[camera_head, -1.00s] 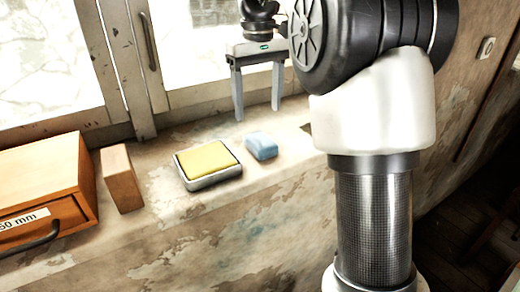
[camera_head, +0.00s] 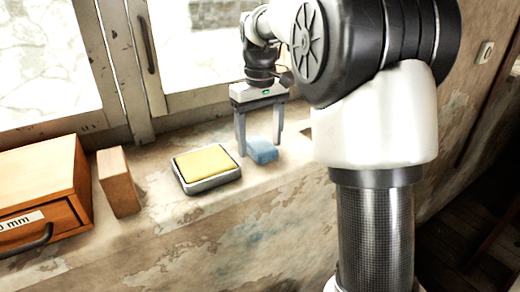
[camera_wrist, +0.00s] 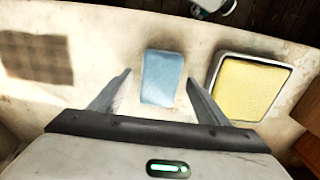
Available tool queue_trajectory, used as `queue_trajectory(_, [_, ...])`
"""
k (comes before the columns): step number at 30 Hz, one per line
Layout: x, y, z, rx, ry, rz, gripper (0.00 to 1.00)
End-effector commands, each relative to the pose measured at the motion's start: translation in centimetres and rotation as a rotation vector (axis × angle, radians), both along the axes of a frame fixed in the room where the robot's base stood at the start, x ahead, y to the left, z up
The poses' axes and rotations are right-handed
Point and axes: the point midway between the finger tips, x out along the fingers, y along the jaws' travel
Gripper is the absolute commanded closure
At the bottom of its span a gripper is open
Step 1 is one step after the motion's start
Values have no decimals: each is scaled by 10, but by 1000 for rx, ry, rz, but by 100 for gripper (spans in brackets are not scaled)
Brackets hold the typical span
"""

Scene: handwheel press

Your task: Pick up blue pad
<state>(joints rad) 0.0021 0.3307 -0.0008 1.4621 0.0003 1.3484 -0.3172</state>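The blue pad (camera_head: 262,150) is a small light-blue block lying on the window sill. It also shows in the wrist view (camera_wrist: 161,77), between the fingers. My gripper (camera_head: 260,152) points down at the pad with its fingers apart, one on each side of it. In the wrist view, gaps show between the pad and both fingers of my gripper (camera_wrist: 160,85). Whether the fingertips have reached the sill I cannot tell.
A grey tray (camera_head: 214,184) with a yellow pad (camera_head: 206,160) is just left of the blue pad. A wooden block (camera_head: 118,182) and an orange drawer box (camera_head: 45,185) stand farther left. The window frame (camera_head: 205,97) rises behind the sill.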

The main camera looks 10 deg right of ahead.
Motion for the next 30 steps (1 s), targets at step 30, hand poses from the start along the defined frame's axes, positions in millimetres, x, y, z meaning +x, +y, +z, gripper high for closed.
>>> queue_trajectory(30, [1,0,86,0,-2,-1,76])
